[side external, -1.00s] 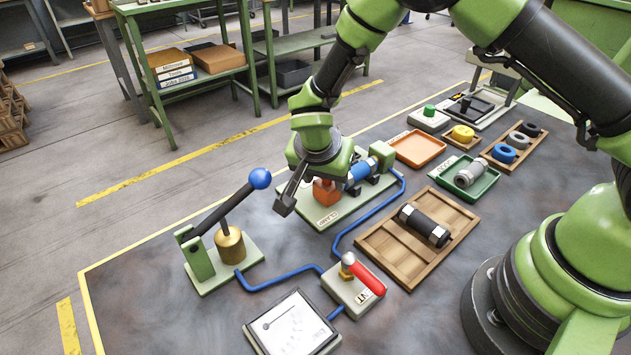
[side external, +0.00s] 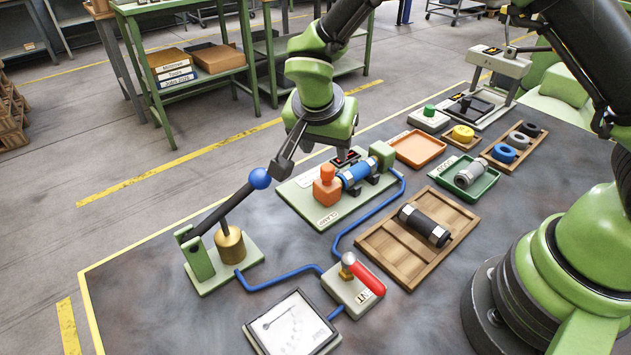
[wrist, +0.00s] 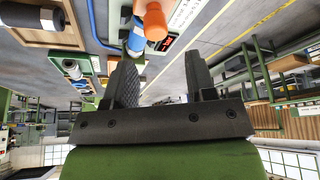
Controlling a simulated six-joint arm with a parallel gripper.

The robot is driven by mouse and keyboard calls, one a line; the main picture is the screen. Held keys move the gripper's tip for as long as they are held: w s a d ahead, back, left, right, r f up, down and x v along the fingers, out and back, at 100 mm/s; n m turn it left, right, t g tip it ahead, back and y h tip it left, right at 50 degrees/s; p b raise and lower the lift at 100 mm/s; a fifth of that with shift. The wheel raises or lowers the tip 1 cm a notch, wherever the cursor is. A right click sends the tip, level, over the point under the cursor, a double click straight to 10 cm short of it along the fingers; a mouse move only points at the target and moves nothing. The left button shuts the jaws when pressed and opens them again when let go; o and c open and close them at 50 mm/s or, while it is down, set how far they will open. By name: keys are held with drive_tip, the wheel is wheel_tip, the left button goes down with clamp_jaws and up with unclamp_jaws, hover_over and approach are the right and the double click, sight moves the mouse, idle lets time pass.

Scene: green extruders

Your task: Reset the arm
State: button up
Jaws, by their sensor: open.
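My green arm holds my gripper (side external: 291,160) above the far edge of the table, beside the blue ball knob of the lever pump (side external: 222,247). In the side view the fingers point down and left, close to the knob; I cannot tell whether they touch it. In the wrist view my gripper (wrist: 160,85) has its two dark fingers spread apart with nothing between them. The clamp station (side external: 322,216) with an orange block and a blue cylinder lies just right of and below my gripper. It also shows, upside down, in the wrist view.
A valve with a red handle (side external: 366,275), a gauge panel (side external: 292,325) and blue hoses lie in front. A wooden tray (side external: 375,245) holds a black cylinder. A green tray (side external: 490,182), an orange tray (side external: 416,149) and a wooden ring rack (side external: 531,137) stand right. The table's front left is clear.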

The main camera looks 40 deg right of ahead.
drive_tip(key=shift+r, duration=1.05)
drive_tip(key=shift+r, duration=0.15)
drive_tip(key=s+d+r+n+t+y, duration=0.1)
drive_tip(key=s+d+r+n+y, duration=0.25)
drive_tip(key=s+r, duration=0.85)
drive_tip(key=s+r+n+t+y, duration=0.2)
drive_tip(key=s+r+n+t, duration=0.1)
drive_tip(key=s, duration=0.6)
drive_tip(key=shift+s+r+n+t, duration=0.25)
drive_tip(key=shift+r+n+t, duration=0.15)
drive_tip(key=shift+r+n, duration=0.55)
drive_tip(key=shift+r+y, duration=0.2)
drive_tip(key=shift+y, duration=0.05)
drive_tip(key=shift+c, duration=0.2)
